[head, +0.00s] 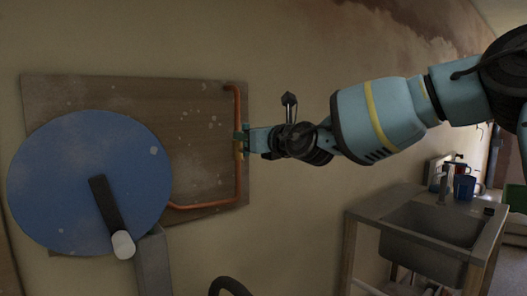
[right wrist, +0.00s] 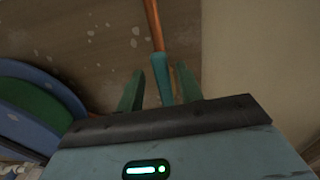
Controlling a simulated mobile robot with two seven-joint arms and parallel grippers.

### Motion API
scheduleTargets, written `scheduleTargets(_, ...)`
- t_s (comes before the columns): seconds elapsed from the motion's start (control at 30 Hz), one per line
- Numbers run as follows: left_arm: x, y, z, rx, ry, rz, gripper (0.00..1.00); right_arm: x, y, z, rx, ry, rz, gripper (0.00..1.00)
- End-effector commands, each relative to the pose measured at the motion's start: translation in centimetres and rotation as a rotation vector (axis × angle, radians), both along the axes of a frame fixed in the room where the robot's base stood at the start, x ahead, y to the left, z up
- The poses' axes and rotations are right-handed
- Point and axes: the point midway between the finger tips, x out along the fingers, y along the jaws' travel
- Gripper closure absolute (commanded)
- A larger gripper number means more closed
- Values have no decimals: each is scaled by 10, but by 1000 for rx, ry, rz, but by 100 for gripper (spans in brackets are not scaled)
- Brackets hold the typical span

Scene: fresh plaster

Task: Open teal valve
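A teal valve part (right wrist: 162,78) sits on the copper pipe (right wrist: 153,22) in the right wrist view. The pipe (head: 239,105) runs down the right side of a wooden board in the head view. My right gripper (head: 243,138) reaches the pipe from the right and hides most of the valve there. In the right wrist view its two fingers (right wrist: 159,88) stand apart on either side of the teal part. A gap shows on the left and the right finger is very close to it; contact cannot be told. My left gripper is not in view.
A large blue disc (head: 70,175) with a dark crank and white knob (head: 123,245) stands in front of the wooden board (head: 200,120) at left. A sink (head: 430,235) with a tap and mugs is at lower right. The wall between is bare.

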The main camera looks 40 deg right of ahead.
Motion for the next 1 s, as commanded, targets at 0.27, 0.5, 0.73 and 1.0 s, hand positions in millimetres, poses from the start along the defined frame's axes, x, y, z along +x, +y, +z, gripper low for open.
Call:
scheduleTargets(0.27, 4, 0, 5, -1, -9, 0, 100, -19, 1, 3, 2, -3, 0, 64)
scheduleTargets(0.5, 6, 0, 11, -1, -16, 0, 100, -43, 4, 3, 2, -4, 0, 64)
scheduleTargets(0.73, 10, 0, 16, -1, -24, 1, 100, -67, 6, 3, 3, -4, -1, 64)
scheduleTargets(1.0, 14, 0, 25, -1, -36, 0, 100, -94, 10, 4, 3, -5, -1, 64)
